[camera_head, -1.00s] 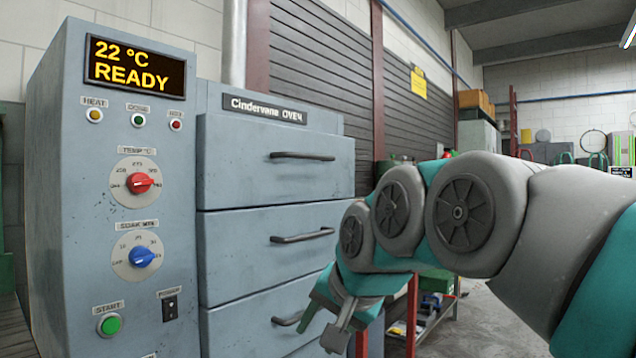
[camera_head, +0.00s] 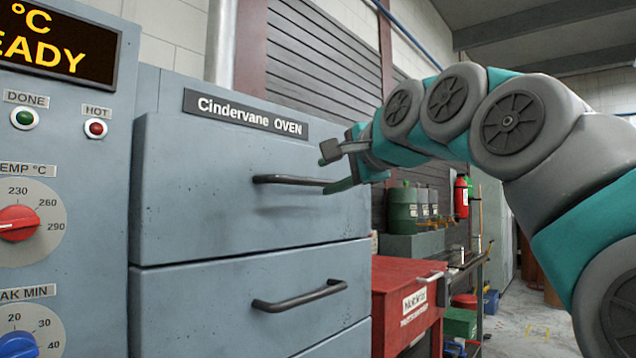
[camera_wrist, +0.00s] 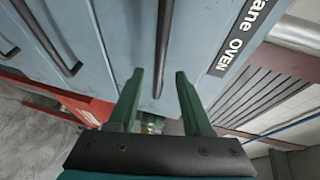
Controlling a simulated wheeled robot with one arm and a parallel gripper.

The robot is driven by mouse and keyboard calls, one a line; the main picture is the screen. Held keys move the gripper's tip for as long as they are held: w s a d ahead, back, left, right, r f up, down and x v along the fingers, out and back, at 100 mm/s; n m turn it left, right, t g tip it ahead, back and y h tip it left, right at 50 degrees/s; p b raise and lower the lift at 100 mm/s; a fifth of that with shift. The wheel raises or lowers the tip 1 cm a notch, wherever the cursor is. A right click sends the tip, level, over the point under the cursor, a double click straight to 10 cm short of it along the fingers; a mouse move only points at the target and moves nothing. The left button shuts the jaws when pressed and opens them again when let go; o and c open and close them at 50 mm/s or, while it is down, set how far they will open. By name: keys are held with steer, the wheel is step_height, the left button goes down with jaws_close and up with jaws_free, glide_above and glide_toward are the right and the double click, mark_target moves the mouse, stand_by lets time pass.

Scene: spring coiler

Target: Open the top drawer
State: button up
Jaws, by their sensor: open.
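The top drawer (camera_head: 225,205) of the grey oven is shut, flush with the drawer front below it. Its dark bar handle (camera_head: 290,180) runs across the front. My gripper (camera_head: 328,170) is open at the right end of this handle, with one finger above the bar's level and one below. In the wrist view, the handle (camera_wrist: 164,45) runs toward the space between the open fingers of my gripper (camera_wrist: 160,75). Nothing is held. I cannot tell whether a finger touches the bar.
A second drawer (camera_head: 210,310) with its own handle (camera_head: 300,297) sits below. The control panel (camera_head: 60,200) stands at the left. A red cabinet (camera_head: 400,290) and a green canister (camera_head: 403,208) stand at the right.

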mark_target(319, 182)
steer(key=x, duration=0.5)
steer(key=shift+w+a+f+p, duration=0.1)
steer(key=shift+w+a+p, duration=0.05)
steer(key=shift+w+p, duration=0.2)
jaws_close()
stand_by(1.1)
